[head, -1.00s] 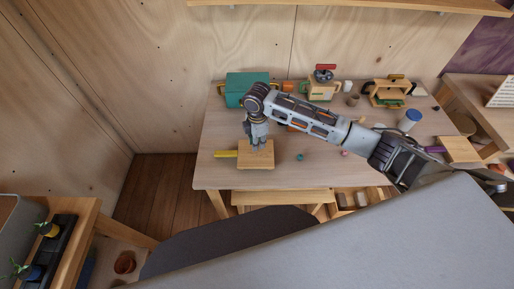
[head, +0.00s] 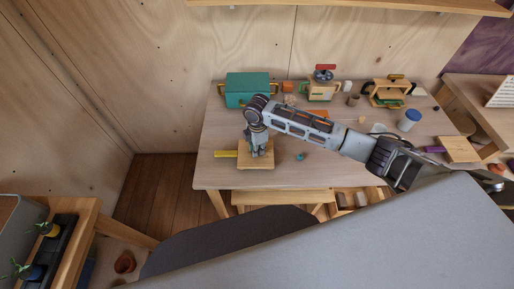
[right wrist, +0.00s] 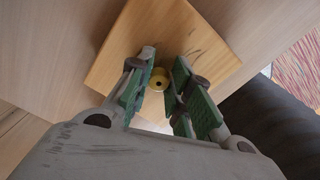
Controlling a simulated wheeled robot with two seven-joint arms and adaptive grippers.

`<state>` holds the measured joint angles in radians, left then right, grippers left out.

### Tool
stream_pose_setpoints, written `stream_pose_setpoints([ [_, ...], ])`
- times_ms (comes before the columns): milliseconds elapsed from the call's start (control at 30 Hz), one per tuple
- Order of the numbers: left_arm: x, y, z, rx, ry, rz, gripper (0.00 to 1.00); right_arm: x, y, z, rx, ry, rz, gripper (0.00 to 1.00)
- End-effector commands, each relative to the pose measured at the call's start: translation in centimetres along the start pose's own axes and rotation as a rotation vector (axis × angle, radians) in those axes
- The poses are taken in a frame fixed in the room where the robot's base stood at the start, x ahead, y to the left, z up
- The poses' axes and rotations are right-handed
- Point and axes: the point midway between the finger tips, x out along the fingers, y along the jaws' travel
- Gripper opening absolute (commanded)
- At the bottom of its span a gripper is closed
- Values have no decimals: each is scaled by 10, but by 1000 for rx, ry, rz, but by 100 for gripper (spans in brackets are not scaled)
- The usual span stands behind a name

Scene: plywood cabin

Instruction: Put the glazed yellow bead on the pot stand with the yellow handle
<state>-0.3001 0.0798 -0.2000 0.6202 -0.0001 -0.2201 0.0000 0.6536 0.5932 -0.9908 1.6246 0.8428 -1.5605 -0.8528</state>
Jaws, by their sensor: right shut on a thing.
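The pot stand (head: 246,161) is a square wooden board with a yellow handle (head: 225,154) pointing left, near the table's front left. Its wooden top also shows in the right wrist view (right wrist: 165,28). My right gripper (head: 258,153) points down over this board. In the right wrist view, the glazed yellow bead (right wrist: 159,80), round with a dark hole, sits between the green-padded fingers, which are shut on it. I cannot tell whether the bead touches the board. The bead is hidden in the head view. My left gripper is not in view.
A second wooden board (head: 462,149) with a purple handle lies at the far right. A teal box (head: 247,88) stands at the back left. A small teal bead (head: 301,156) lies right of the yellow-handled stand. A blue-lidded jar (head: 409,120) stands at the right.

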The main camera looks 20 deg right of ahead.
Motion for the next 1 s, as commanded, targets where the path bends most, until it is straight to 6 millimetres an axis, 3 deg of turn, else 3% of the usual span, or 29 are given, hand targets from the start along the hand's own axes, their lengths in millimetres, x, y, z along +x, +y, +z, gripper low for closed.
stream_pose_setpoints([
  [333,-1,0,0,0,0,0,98,2,0,0,0,0,-1,7],
  [367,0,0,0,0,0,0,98,2,0,0,0,0,-1,24],
  [500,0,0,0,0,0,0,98,2,0,0,0,0,0,42],
  [1000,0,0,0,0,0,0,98,-4,1,0,1,0,1,42],
])
